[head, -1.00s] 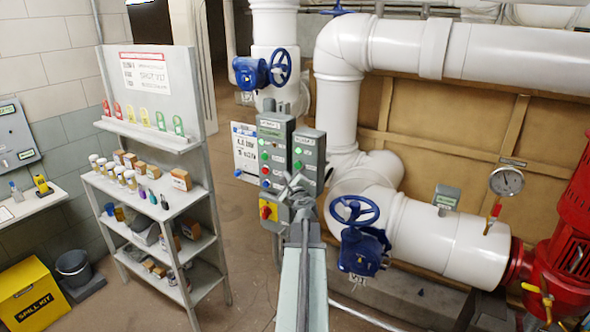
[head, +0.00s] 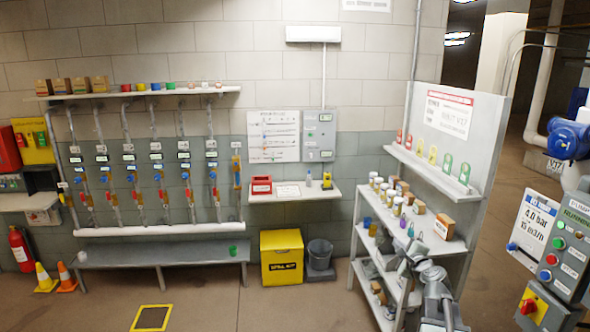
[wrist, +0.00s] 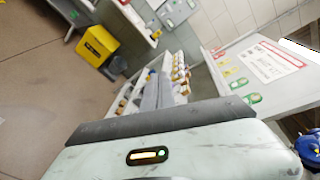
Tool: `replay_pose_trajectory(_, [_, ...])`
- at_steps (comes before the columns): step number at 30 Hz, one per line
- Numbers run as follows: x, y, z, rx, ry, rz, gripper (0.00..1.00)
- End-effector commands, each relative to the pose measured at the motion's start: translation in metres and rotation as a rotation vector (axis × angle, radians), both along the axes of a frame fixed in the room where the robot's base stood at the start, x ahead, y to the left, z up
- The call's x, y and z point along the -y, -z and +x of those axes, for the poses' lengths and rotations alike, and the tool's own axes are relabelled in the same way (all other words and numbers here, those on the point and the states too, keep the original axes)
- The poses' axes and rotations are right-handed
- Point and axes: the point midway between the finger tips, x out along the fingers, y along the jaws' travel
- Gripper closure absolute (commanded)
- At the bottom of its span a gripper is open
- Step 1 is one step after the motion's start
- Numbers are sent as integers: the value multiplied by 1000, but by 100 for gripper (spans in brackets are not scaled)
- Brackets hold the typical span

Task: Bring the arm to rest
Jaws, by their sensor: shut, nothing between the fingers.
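My gripper (head: 418,262) shows at the lower right of the head view, grey, shut and empty. In that view it overlaps the lower part of the grey shelf unit (head: 476,232); I cannot tell how far in front of the shelves it is. In the wrist view my grey gripper (wrist: 158,92) points up the picture towards the shelves, above my pale arm link with a small lit indicator. Much of my arm is cut off by the bottom edge of the head view.
The shelves hold jars and small boxes (head: 444,226). A grey pump control box (head: 571,247) stands close on the right, with a blue valve (head: 567,139) behind. A yellow spill-kit bin (head: 282,258) and grey bucket (head: 319,254) stand by the wall. Floor at centre is clear.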

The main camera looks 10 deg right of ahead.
Motion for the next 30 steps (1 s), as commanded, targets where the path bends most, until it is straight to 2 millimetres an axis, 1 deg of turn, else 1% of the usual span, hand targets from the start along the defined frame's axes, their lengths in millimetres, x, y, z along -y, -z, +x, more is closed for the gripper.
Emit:
replay_pose_trajectory(1, [-47,8,8,-36,-89,-54,100])
replay_pose_trajectory(2, [-73,14,11,-60,-144,-90,100])
replay_pose_trajectory(3, [-107,22,14,-92,-218,-146,100])
replay_pose_trajectory(4, [-133,29,14,-117,-276,-188,100])
replay_pose_trajectory(5, [-159,36,13,-143,-334,-234,100])
replay_pose_trajectory(6, [-192,47,8,-179,-417,-303,100])
replay_pose_trajectory(7, [-217,56,4,-206,-483,-356,100])
replay_pose_trajectory(8, [-241,66,-3,-236,-550,-414,100])
replay_pose_trajectory(9, [-272,80,-14,-277,-646,-499,100])
replay_pose_trajectory(11, [-313,103,-38,-349,-804,-645,100])
replay_pose_trajectory(12, [-335,121,-59,-406,-919,-755,100])
replay_pose_trajectory(13, [-347,135,-77,-456,-1012,-848,100])
replay_pose_trajectory(14, [-352,148,-97,-512,-1105,-941,100])
replay_pose_trajectory(15, [-346,164,-123,-597,-1224,-1057,100])
replay_pose_trajectory(16, [-333,173,-140,-662,-1295,-1124,100])
replay_pose_trajectory(18, [-305,184,-172,-784,-1431,-1228,100])
replay_pose_trajectory(21, [-281,189,-203,-894,-1594,-1305,100])
replay_pose_trajectory(22, [-278,190,-210,-910,-1637,-1317,100])
replay_pose_trajectory(24, [-278,190,-217,-903,-1701,-1326,100])
replay_pose_trajectory(30, [-278,190,-216,-891,-1708,-1336,100])
